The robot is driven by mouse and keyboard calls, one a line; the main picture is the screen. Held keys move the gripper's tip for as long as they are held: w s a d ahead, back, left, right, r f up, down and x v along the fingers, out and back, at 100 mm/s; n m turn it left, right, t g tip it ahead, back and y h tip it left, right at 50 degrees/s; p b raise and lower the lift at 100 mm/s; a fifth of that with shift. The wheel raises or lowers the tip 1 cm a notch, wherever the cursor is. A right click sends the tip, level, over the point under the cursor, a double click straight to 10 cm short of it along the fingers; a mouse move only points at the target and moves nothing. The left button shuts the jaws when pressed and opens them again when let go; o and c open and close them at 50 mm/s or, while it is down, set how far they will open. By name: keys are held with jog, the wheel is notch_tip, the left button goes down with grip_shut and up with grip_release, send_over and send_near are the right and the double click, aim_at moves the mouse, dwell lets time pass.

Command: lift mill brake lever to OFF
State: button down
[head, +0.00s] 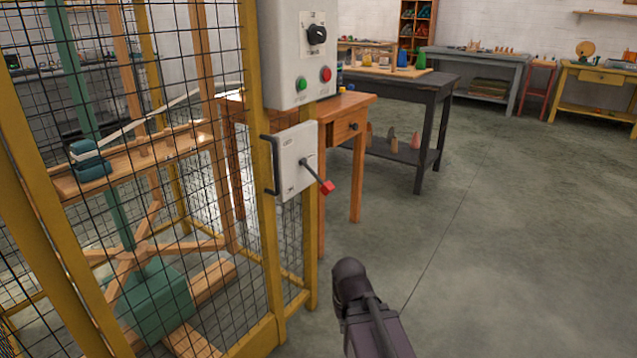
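The brake lever (313,175) is a dark rod on a pale plate box (294,160) fixed to the yellow post of the mesh cage. It slants down to the right from its pivot and ends in a red knob (327,188). Any OFF or ON lettering on the plate is too small to read. A dark part of my arm (365,305) shows at the bottom centre, below and to the right of the lever, apart from it. No gripper fingers can be made out. Nothing is seen touching the lever.
A grey control box (296,60) with a black knob and green and red buttons is above the lever. A black handle (270,165) stands left of the plate. The wooden table (345,104) is behind. The mesh cage fills the left; the floor (500,230) at right is clear.

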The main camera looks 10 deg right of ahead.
notch_tip(320, 180, up, 9)
jog(key=p, duration=0.7)
jog(key=shift+f, duration=0.15)
jog(key=shift+f, duration=0.1)
